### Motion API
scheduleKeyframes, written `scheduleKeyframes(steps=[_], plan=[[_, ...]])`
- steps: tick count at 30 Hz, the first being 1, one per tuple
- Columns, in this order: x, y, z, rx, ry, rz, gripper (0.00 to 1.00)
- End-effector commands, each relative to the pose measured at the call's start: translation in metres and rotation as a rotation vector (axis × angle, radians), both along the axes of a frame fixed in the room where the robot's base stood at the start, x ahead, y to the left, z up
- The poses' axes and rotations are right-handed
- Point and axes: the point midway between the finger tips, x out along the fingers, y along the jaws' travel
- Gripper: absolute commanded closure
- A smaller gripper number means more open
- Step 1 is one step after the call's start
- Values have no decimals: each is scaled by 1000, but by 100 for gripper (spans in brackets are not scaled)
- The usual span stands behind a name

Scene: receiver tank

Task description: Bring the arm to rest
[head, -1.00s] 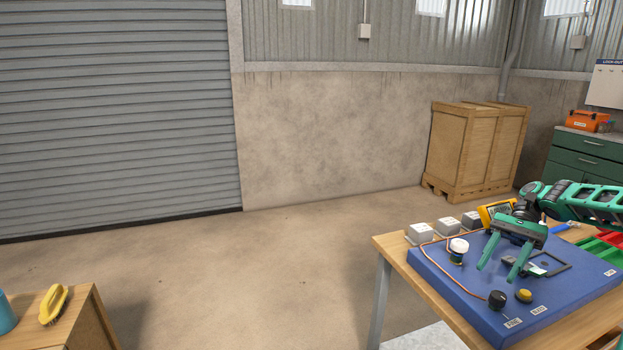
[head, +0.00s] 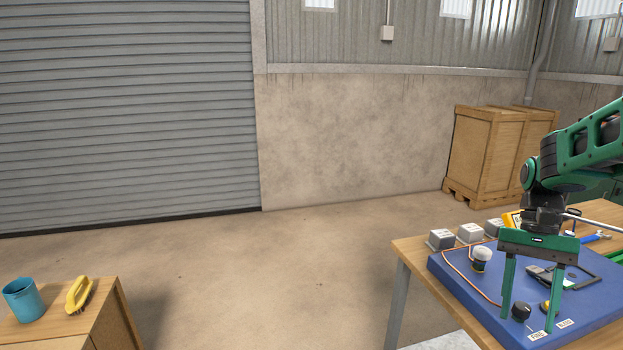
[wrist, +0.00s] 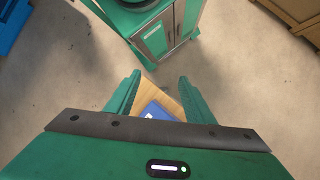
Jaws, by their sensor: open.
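My gripper (head: 530,300) is at the right of the head view, on my green and black arm. Its two green fingers point down and stand wide apart with nothing between them. They show in front of the blue panel (head: 465,278) on the wooden bench; whether they touch anything on it I cannot tell. In the wrist view my gripper (wrist: 160,80) is also open and empty. A small part of the blue panel (wrist: 155,111) and bench shows between the fingers there.
On the panel are a white-topped lamp (head: 481,256), a black knob (head: 521,312) and a dark handheld device (head: 540,276). Grey boxes (head: 470,233) line the bench's back edge. The middle floor is clear.

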Motion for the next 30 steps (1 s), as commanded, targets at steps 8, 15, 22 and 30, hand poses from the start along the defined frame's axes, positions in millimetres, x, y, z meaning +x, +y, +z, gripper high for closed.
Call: scheduleKeyframes(steps=[8,15,22,30], plan=[[-63,3,12,-78,-170,95,52],[-114,3,7,-106,-326,180,52],[-143,4,-5,-107,-423,240,52],[-148,5,-8,-106,-443,252,52]])
